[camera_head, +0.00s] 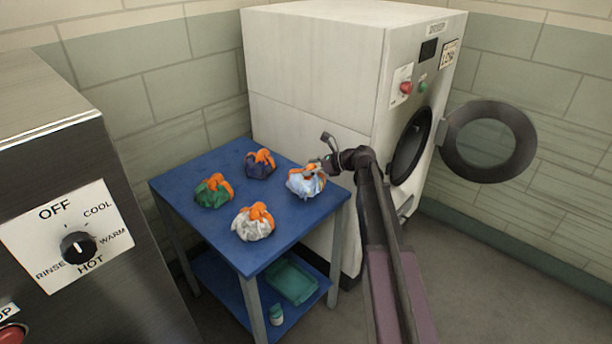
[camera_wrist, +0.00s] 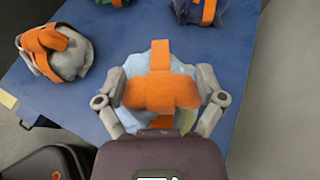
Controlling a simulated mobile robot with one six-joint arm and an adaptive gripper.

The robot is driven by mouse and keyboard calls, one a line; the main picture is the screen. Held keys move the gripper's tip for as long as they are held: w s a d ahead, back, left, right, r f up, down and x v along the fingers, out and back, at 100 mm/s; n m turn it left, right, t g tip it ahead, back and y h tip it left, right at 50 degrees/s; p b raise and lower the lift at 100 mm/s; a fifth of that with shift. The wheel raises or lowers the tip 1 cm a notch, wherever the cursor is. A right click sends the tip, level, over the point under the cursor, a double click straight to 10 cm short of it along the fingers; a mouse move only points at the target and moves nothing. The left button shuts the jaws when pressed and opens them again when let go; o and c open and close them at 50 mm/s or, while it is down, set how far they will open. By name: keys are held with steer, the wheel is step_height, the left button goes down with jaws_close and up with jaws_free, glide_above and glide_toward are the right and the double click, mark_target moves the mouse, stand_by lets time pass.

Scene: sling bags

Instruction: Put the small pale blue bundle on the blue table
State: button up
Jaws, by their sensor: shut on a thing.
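The small pale blue bundle (camera_head: 304,184) with an orange strap is at the right side of the blue table (camera_head: 285,232) in the head view. My gripper (camera_head: 318,168) is shut on its orange strap. In the wrist view the pale blue bundle (camera_wrist: 183,69) sits between the two fingers of my gripper (camera_wrist: 161,92), over the table top (camera_wrist: 120,27). It appears at or just above the table surface; I cannot tell whether it touches. Its lower part is partly hidden.
A white bundle (camera_head: 253,226), a green bundle (camera_head: 212,192) and a dark purple bundle (camera_head: 259,165) stand on the table, all orange-strapped. A washer (camera_head: 315,75) with an open round door (camera_head: 530,142) stands behind.

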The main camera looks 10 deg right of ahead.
steer(key=shift+w+a, duration=0.1)
steer(key=shift+w+a, duration=0.15)
steer(key=shift+w+a+f+b, duration=0.2)
steer(key=shift+w+f+b, duration=0.05)
steer(key=shift+f+b, duration=1.6)
steer(key=shift+f, duration=0.2)
steer(key=o, duration=1)
steer(key=shift+r, duration=0.1)
steer(key=shift+r, duration=0.1)
steer(key=shift+r, duration=0.1)
steer(key=p+v, duration=0.4)
steer(key=v, duration=0.8)
steer(key=shift+p, duration=0.35)
